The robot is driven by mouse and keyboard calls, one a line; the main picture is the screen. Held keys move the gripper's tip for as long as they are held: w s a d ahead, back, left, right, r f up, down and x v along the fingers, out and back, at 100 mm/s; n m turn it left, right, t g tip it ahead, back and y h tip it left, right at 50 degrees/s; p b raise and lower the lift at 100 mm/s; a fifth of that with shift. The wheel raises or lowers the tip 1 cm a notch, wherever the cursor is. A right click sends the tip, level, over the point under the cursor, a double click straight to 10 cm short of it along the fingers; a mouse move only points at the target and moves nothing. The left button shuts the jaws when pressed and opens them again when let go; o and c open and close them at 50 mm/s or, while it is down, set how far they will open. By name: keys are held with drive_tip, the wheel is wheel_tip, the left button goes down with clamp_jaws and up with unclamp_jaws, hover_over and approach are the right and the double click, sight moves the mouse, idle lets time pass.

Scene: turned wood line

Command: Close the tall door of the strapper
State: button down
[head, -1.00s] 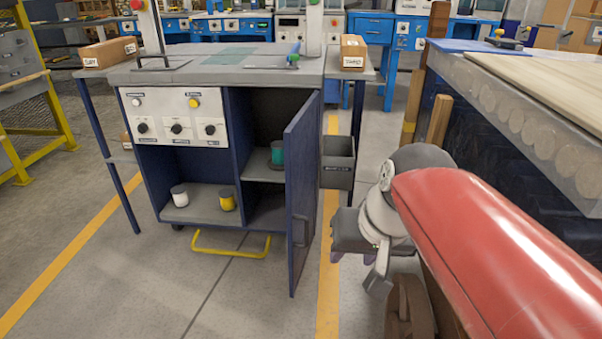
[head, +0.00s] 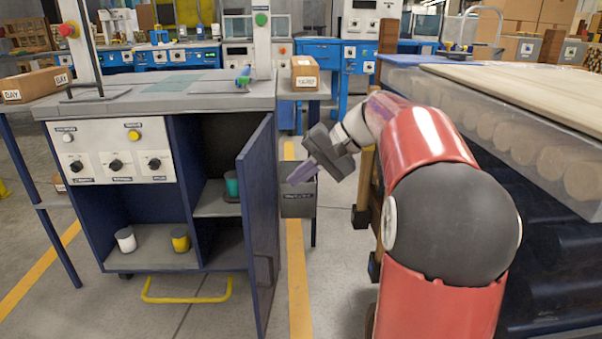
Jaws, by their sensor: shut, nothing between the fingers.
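The strapper (head: 115,115) is a dark blue cabinet with a grey top and a white control panel, in the left half of the head view. Its tall door (head: 258,215) stands open on the right side, swung out towards me, with a dark handle (head: 264,270) low on its face. The tall compartment behind it shows a shelf with a teal cup (head: 232,184). My gripper (head: 298,176) is shut and empty. It appears to the right of the door's upper part, apart from it in the picture, in front of a grey bin.
A grey bin (head: 297,203) hangs at the strapper's right side. A yellow bar (head: 186,296) sticks out low in front. A rack of rolls (head: 520,130) stands close on the right. Floor with a yellow line (head: 298,275) lies clear between them.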

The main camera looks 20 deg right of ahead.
sight(249, 198)
drive_tip(key=w+a+f, duration=0.1)
drive_tip(key=a, duration=0.1)
drive_tip(key=w+a+f, duration=0.1)
drive_tip(key=a, duration=0.1)
drive_tip(key=w+a+f+b, duration=0.1)
drive_tip(key=a+f, duration=0.1)
drive_tip(key=shift+w+a, duration=0.25)
drive_tip(key=shift+a, duration=0.15)
drive_tip(key=shift+w+a, duration=0.15)
drive_tip(key=shift+a, duration=0.2)
drive_tip(key=shift+a, duration=0.1)
